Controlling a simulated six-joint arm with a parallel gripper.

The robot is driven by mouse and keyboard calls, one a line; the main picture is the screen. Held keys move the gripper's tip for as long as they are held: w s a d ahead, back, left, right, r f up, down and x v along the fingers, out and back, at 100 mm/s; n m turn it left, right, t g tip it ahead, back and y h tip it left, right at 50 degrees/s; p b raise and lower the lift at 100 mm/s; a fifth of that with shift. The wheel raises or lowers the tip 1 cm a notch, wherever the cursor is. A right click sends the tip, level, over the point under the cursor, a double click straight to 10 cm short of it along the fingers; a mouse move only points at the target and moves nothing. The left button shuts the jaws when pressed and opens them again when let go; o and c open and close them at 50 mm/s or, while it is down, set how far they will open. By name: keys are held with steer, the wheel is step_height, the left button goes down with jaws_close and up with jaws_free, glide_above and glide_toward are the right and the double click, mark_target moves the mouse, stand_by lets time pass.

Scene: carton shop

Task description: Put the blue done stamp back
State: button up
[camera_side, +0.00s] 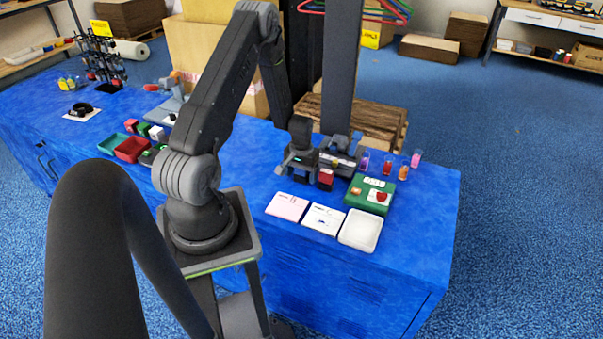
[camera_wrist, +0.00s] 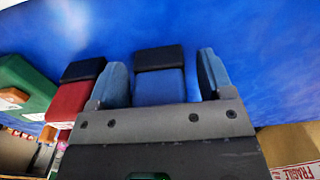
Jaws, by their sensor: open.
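The blue stamp (camera_wrist: 158,85), a blue block with a black end, shows in the wrist view between the two blue fingers of my gripper (camera_wrist: 162,80). A gap shows at its right; contact at the left is hard to tell. In the side view my open gripper (camera_side: 297,166) is low over the blue table, and I cannot make out the blue stamp there. A red stamp (camera_side: 326,179) with a dark end is just right of my gripper. It also shows left of the fingers in the wrist view (camera_wrist: 70,100).
A dark grey item with blue parts (camera_side: 342,152) stands close behind the red stamp. A green box (camera_side: 358,202) is to the right, with several coloured vials (camera_side: 387,168) behind it. A pink pad (camera_side: 287,207), a white pad (camera_side: 323,219) and a white tray (camera_side: 360,230) lie in front.

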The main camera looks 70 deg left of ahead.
steer(key=shift+r, duration=0.1)
step_height(320, 180, up, 12)
steer(key=shift+f, duration=0.15)
steer(key=w+d+r+m+t+y, duration=0.15)
steer(key=d+r+m, duration=0.25)
steer(key=d+r, duration=1.05)
steer(key=s+d+r+m+t, duration=0.2)
steer(key=s+d+r, duration=0.3)
steer(key=d, duration=0.2)
steer(key=s+d+r+m+t+h, duration=0.1)
steer(key=s+d+r+m+t, duration=0.1)
steer(key=s+d+r, duration=0.3)
steer(key=d+m, duration=0.1)
steer(key=d, duration=0.2)
steer(key=shift+s+r, duration=0.15)
steer(key=shift+s, duration=0.2)
steer(key=shift+h, duration=0.25)
